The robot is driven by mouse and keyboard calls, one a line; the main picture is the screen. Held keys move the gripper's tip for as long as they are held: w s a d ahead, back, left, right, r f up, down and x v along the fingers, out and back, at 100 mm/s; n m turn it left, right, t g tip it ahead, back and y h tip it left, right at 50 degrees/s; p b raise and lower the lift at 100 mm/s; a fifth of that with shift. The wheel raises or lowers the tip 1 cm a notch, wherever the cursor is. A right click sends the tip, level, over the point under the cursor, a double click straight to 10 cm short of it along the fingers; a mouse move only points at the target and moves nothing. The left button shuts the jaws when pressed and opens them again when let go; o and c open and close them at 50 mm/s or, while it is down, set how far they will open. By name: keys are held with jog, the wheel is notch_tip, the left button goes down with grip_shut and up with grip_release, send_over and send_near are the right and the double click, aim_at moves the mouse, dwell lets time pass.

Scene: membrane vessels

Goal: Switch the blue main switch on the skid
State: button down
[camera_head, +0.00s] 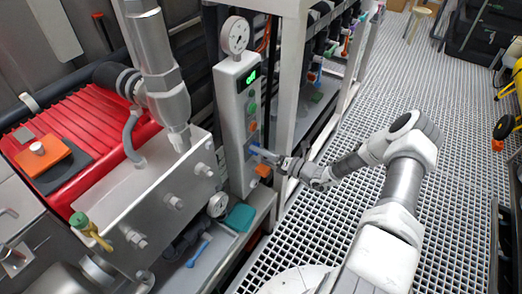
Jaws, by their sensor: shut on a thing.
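The blue main switch (263,152) sits on the front of a narrow white control panel (232,130) on the skid. Only part of it shows, as a blue handle sticking out to the right. My gripper (281,160) is at the switch, with its jaws shut on the blue handle. My arm reaches in from the lower right. The fingertips are small in this view and partly hide the handle.
The panel carries a round gauge (235,35), a green display (252,77), and green and orange buttons. A steel box (150,190) and red ribbed cover (80,130) stand left. A white post (291,80) rises just behind my gripper. The grating floor (410,100) at right is mostly clear.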

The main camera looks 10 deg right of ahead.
jog(key=shift+c, duration=1.1)
grip_release()
jog(key=shift+s, duration=0.1)
jog(key=p+v, duration=0.2)
jog(key=v, duration=1.5)
jog(key=shift+s+d+r, duration=0.1)
jog(key=shift+d, duration=0.05)
